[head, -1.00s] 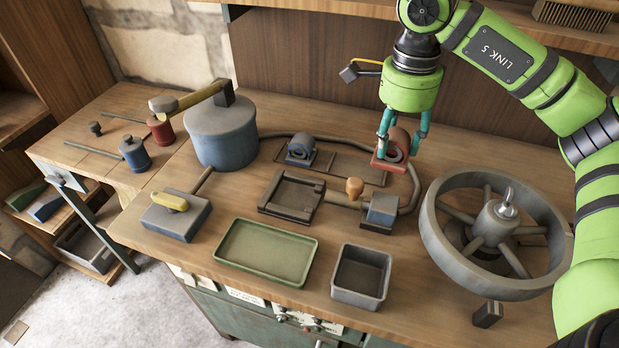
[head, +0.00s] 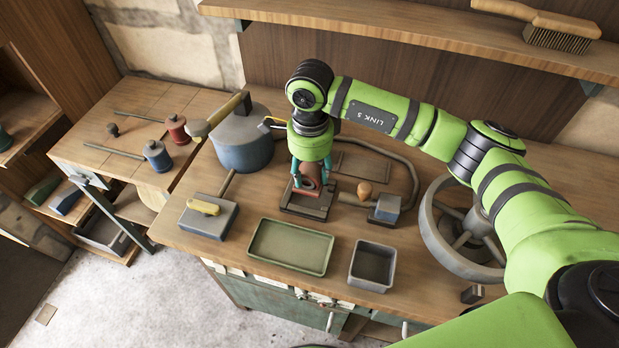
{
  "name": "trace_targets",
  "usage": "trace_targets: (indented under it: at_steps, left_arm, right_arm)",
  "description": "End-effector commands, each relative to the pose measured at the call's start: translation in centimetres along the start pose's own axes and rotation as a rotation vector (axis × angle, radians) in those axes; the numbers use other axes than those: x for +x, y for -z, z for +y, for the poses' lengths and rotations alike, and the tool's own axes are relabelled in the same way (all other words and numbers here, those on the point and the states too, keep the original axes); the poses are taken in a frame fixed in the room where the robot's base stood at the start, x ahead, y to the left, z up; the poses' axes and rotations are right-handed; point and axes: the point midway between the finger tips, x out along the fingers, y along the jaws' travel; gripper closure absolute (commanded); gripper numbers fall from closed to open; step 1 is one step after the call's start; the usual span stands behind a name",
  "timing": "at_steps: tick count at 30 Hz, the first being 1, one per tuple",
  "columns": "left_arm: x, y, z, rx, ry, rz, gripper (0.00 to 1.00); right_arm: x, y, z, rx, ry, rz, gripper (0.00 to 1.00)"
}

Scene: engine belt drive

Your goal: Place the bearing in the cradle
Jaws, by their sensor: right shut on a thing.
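The red bearing (head: 310,185) is between the fingers of my right gripper (head: 311,179), which is shut on it. The gripper points down over the dark square cradle (head: 302,212) in the middle of the bench. The bearing appears at or just above the cradle; I cannot tell whether it is seated. The gripper and bearing hide much of the cradle. My left gripper is not in view.
A green tray (head: 290,268) and a grey bin (head: 373,285) stand in front. A block with a wooden knob (head: 386,208) is right of the cradle, with a large grey wheel (head: 436,225) beyond. A blue pot (head: 242,155) stands behind left.

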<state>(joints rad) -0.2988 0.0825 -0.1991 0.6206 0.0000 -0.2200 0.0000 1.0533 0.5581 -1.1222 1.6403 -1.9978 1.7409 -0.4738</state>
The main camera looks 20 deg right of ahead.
Motion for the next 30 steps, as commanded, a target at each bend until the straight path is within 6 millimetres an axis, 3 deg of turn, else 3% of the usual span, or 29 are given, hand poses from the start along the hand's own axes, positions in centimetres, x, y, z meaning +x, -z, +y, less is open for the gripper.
trace_targets:
  at_steps: [5, 12, 24, 25, 26, 30]
  left_arm:
    - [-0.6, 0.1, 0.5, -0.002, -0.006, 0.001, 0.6]
    - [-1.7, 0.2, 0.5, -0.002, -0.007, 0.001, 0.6]
    - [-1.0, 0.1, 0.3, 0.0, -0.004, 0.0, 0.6]
    - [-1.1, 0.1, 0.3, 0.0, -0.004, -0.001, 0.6]
    - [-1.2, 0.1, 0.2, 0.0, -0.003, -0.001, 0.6]
    - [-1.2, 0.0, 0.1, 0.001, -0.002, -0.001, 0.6]
  right_arm:
    - [1.1, -0.1, 0.0, -0.001, 0.001, -0.002, 1.0]
    - [4.1, 0.0, 0.0, 0.0, 0.0, -0.001, 1.0]
    - [4.9, 0.0, -0.1, -0.001, 0.004, -0.002, 1.0]
    - [4.8, 0.0, -0.1, -0.001, 0.002, -0.001, 0.4]
    - [4.8, 0.0, -0.1, -0.001, 0.002, -0.001, 0.28]
    - [4.8, 0.0, -0.1, -0.001, 0.002, -0.001, 0.28]
